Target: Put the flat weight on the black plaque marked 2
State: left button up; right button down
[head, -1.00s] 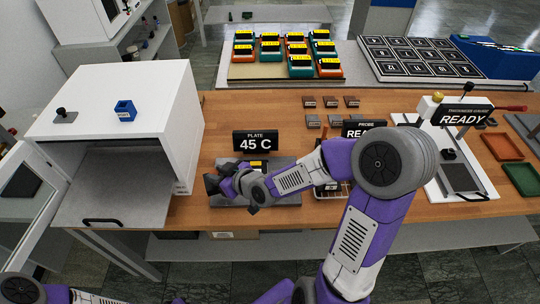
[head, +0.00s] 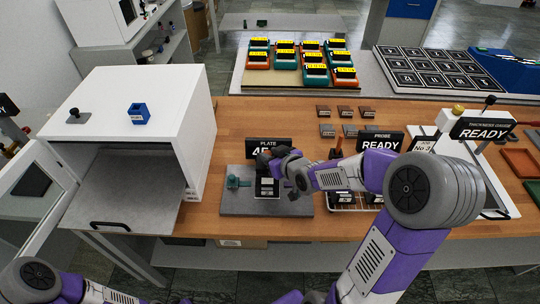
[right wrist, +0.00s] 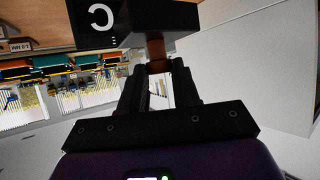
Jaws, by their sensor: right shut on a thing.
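My right gripper (head: 268,160) is over the grey hot plate (head: 232,204), just in front of the "PLATE 45 C" sign (head: 283,143). In the right wrist view my right gripper (right wrist: 157,72) is shut on a small brown thing (right wrist: 156,52); I cannot tell whether this is the flat weight. Below it in the head view is a black-and-white block (head: 267,188); whether they touch is unclear. Black numbered plaques (head: 430,67) lie at the back right; I cannot make out a 2. My left gripper is out of view.
A white oven (head: 140,105) with its door open stands left; a blue block (head: 138,113) and a dark knob (head: 80,117) are on top. The "PROBE READY" sign (head: 380,142) and a white gauge are right. Small brown and grey tiles lie behind the signs.

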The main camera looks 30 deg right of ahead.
jog(key=shift+w+f+b, duration=0.1)
jog(key=shift+f+b, duration=0.55)
jog(key=shift+f, duration=1.65)
jog(key=shift+f+b, duration=0.4)
jog(key=shift+b, duration=0.1)
jog(key=shift+f, duration=0.1)
jog(key=c, duration=0.8)
grip_release()
jog(key=shift+f, duration=0.1)
